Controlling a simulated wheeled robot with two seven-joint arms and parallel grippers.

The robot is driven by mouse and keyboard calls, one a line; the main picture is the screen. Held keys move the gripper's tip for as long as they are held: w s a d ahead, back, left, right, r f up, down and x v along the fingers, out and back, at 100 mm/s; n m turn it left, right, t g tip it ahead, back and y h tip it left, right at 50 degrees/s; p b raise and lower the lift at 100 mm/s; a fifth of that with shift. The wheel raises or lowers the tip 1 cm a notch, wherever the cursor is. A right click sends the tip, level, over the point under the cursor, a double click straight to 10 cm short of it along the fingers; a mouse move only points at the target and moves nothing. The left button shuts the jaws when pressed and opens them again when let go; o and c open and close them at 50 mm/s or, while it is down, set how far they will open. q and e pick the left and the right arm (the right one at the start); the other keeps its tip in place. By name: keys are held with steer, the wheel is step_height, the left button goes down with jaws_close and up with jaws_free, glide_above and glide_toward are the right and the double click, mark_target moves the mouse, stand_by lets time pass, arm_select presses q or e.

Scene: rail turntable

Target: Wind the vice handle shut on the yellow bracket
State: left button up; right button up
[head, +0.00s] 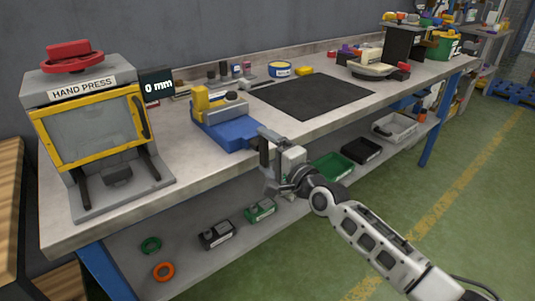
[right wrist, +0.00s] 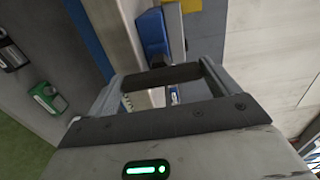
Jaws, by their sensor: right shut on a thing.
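The blue vice (head: 228,131) sits at the front edge of the bench, with its blue body also in the right wrist view (right wrist: 153,32). The yellow bracket (head: 201,101) stands upright at the vice's far left end, and a bit of yellow shows at the top of the right wrist view. My right gripper (head: 267,141) is at the vice's front end, just off the bench edge, shut on the vice handle. The handle is mostly hidden by the fingers. In the right wrist view the gripper (right wrist: 162,78) points at the vice. My left gripper is not in view.
A hand press (head: 95,125) with a yellow-framed guard stands left of the vice. A "0 mm" display (head: 158,86) is behind it. A dark mat (head: 315,97) lies right of the vice. Green (head: 331,166) and black bins sit on the shelf below.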

steer(key=shift+d+f, duration=0.1)
steer(key=o, duration=0.8)
steer(key=shift+c, duration=0.2)
steer(key=p+v, duration=0.1)
steer(key=v, duration=1.5)
